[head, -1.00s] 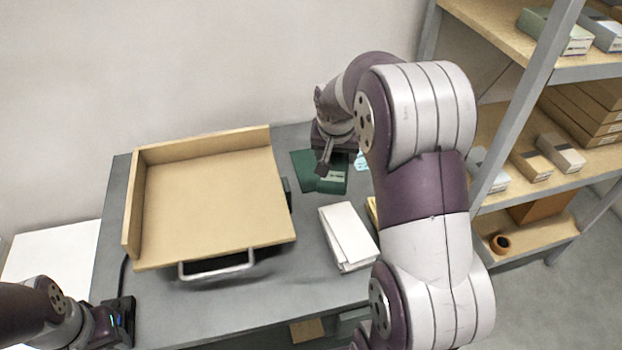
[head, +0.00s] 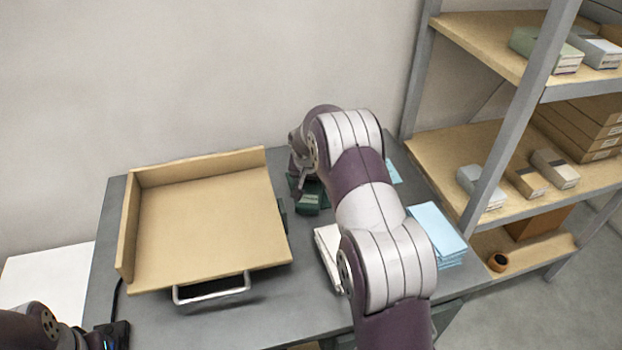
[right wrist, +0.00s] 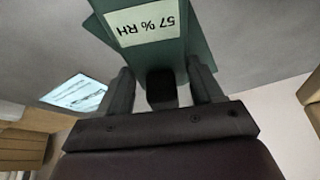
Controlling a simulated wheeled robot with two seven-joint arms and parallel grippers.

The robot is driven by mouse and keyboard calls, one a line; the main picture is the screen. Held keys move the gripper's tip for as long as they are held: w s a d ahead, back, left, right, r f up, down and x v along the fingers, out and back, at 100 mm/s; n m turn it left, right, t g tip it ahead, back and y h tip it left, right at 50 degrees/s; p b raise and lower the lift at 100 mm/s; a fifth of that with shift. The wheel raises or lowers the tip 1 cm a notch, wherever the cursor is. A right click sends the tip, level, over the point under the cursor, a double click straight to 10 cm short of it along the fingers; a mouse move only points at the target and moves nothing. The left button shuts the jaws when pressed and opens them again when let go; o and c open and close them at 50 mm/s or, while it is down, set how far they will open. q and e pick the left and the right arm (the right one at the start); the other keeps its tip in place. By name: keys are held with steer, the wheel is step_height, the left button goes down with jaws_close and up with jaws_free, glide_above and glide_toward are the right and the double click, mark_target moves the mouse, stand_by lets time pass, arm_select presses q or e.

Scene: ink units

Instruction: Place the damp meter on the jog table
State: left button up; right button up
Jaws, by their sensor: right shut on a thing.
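The damp meter (head: 308,203) is a dark green block with a pale label, at the back of the grey table; in the right wrist view the meter (right wrist: 143,35) shows "57 % RH" upside down. My right gripper (head: 301,188) is shut on it, with a dark part of it (right wrist: 161,88) between the fingers. I cannot tell whether it is clear of the tabletop. The jog table (head: 210,225) is a tan board with raised back and left walls and a front handle, left of the meter, its top empty. My left gripper (head: 117,337) is partly cut off at bottom left; its jaws are unclear.
The grey table (head: 230,320) has a white stack (head: 327,252) partly behind my right arm and light blue papers (head: 437,232) at right. A shelf rack (head: 500,140) with boxes stands at right. The wall is close behind the table.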

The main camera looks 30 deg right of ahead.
mark_target(309, 197)
steer(key=shift+s+f, duration=0.1)
steer(key=o, duration=1.2)
steer(key=shift+s+a+r, duration=0.1)
steer(key=shift+a+r, duration=0.05)
steer(key=shift+r, duration=0.5)
steer(key=v, duration=1.1)
steer(key=s+a+f+n+y, duration=0.1)
steer(key=s+a+n, duration=0.1)
steer(key=s+a, duration=0.3)
steer(key=s+a+f+n+g+y, duration=0.1)
steer(key=s+a+n, duration=0.2)
steer(key=s, duration=0.8)
steer(key=s+a+f+n+g, duration=0.1)
steer(key=s+a+f+n, duration=0.1)
steer(key=s+a, duration=0.4)
steer(key=shift+s+a+y, duration=0.15)
steer(key=shift+s+y, duration=0.05)
steer(key=shift+s, duration=0.5)
steer(key=shift+s+a+y, duration=0.15)
steer(key=shift+s+y, duration=0.05)
steer(key=shift+s, duration=0.5)
